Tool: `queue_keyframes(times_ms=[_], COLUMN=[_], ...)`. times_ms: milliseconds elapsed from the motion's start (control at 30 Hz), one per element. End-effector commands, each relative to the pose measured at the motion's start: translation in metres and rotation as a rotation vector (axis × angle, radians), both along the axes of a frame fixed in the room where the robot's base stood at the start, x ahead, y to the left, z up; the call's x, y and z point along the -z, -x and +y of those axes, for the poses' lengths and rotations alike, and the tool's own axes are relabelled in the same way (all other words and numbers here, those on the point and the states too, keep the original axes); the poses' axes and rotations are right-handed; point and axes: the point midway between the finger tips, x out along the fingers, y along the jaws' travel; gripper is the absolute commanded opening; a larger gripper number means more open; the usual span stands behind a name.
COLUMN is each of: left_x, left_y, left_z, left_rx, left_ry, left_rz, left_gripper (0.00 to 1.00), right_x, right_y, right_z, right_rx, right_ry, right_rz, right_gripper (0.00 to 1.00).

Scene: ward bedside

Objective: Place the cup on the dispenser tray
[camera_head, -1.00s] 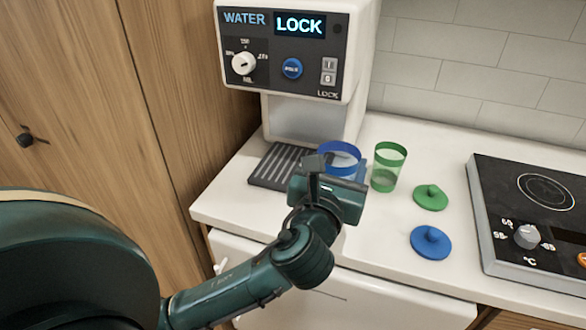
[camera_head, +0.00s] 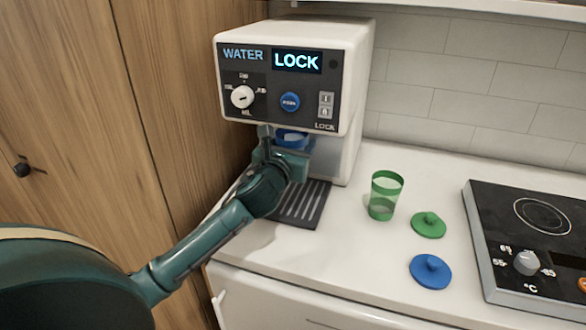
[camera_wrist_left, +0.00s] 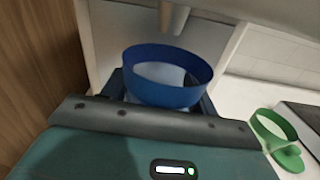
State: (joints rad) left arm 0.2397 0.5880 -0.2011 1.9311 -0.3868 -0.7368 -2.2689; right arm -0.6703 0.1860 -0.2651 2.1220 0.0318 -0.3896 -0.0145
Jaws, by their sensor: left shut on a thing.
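My left gripper (camera_head: 285,160) is shut on the blue cup (camera_head: 292,139) under the front of the water dispenser (camera_head: 290,75). The cup looks upright; its lower part is hidden by the gripper. In the left wrist view, the cup's blue rim (camera_wrist_left: 168,76) shows just below and in front of the dispenser's spout (camera_wrist_left: 174,18). The dark ribbed dispenser tray (camera_head: 300,207) lies below the gripper and is partly hidden by it. I cannot tell whether the cup touches the tray. My right gripper is in neither view.
A green cup (camera_head: 384,196) stands on the counter (camera_head: 350,255) right of the tray. A green lid (camera_head: 428,225) and a blue lid (camera_head: 430,272) lie farther right, then a black hot plate (camera_head: 535,235). A wooden wall (camera_head: 170,100) is close on the left.

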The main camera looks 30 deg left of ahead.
Motion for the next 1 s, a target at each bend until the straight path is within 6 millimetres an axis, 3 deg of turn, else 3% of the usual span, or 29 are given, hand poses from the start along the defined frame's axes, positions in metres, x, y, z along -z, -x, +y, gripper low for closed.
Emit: queue_keyframes(times_ms=[100, 300, 533, 967, 1000], left_x=[0.020, 0.034, 0.068, 0.074, 0.074], left_y=[-0.001, -0.001, -0.001, -0.003, -0.003], left_z=[0.002, 0.002, 0.001, 0.004, 0.005], left_rx=[0.000, 0.000, -0.001, 0.000, 0.000], left_ry=[0.004, 0.002, 0.003, -0.003, -0.002], left_rz=[0.003, 0.000, 0.003, 0.002, 0.001], left_gripper=[0.32, 0.32, 0.32, 0.32, 0.59], right_x=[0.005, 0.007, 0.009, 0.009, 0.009], right_y=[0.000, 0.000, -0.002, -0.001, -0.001], right_z=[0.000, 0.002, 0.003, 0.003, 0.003], right_rx=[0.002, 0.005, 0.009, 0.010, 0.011], right_ry=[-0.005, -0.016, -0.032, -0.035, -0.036], right_rz=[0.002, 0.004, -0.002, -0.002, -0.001], right_gripper=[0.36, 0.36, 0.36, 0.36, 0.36])
